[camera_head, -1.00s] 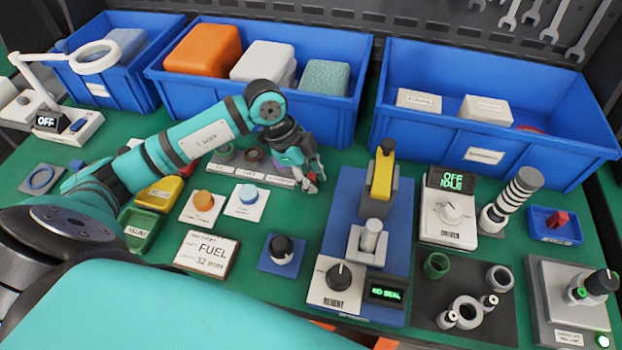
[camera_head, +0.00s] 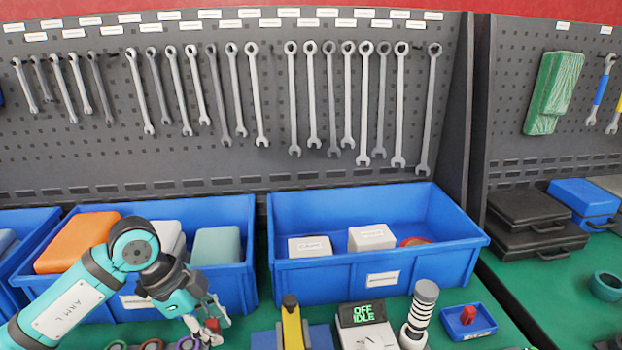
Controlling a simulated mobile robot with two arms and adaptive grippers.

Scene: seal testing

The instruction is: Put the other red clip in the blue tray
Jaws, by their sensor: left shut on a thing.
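My left gripper (camera_head: 207,331) is shut on a small red clip (camera_head: 213,325), low over the bench near the front of the middle blue bin. Its fingers partly hide the clip. A small blue tray (camera_head: 486,330) lies far to the right of it, at the lower right. Another red clip (camera_head: 467,315) is in that tray. My right gripper is not in view.
Large blue bins (camera_head: 378,274) line the back of the bench, below a pegboard of wrenches (camera_head: 262,95). Between gripper and tray stand a yellow lever device (camera_head: 291,326), a display box (camera_head: 362,313) and a ringed grey cylinder (camera_head: 422,310).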

